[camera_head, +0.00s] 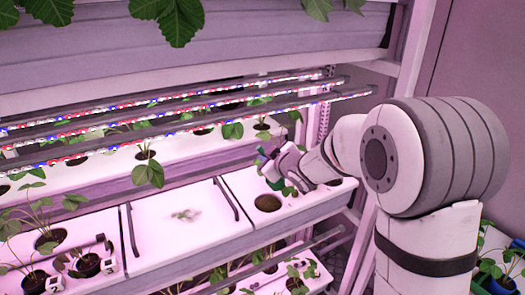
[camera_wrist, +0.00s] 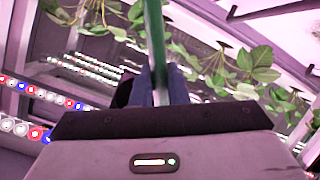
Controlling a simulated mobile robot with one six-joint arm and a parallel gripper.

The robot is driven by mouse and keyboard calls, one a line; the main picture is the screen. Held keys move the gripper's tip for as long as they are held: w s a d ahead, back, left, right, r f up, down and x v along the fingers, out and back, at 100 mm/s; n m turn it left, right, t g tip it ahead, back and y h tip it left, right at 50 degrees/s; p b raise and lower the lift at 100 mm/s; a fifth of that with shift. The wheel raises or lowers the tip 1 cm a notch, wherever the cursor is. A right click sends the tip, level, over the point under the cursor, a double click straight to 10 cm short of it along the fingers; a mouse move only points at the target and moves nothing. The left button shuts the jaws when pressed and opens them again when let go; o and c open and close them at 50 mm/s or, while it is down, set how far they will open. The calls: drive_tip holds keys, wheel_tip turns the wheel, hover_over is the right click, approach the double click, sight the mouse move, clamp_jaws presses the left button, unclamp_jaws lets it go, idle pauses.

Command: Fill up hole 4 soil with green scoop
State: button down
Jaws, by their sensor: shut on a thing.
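My gripper (camera_head: 282,163) is at the right part of the middle shelf, above the white trough. It is shut on the green scoop (camera_head: 271,183), whose bowl is hard to make out in the head view. In the wrist view a long green handle (camera_wrist: 156,42) stands upright between the fingers (camera_wrist: 160,88). A round brown hole (camera_head: 268,203) in the white panel lies just below and left of the gripper. Its number cannot be read, so I cannot tell whether it is hole 4. How full it is with soil is unclear.
Light bars (camera_head: 190,120) run across the rack above the gripper. A white lid with dark handles (camera_head: 180,232) lies left of the hole. Potted plants (camera_head: 88,262) with numbered cubes (camera_head: 109,265) stand at lower left. A rack post (camera_head: 410,50) is at the right.

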drive_tip(key=d+m+y, duration=0.1)
drive_tip(key=d+m+t+y+b, duration=0.1)
drive_tip(key=d, duration=0.1)
drive_tip(key=d+m+y, duration=0.1)
drive_tip(key=shift+w+d+r+m+t+b, duration=0.2)
drive_tip(key=shift+r+m+t+b, duration=0.1)
drive_tip(key=shift+m, duration=0.1)
drive_tip(key=shift+d+r+m+t+b, duration=0.35)
drive_tip(key=shift+d+m, duration=0.15)
drive_tip(key=shift+m, duration=0.1)
drive_tip(key=shift+d+f, duration=0.1)
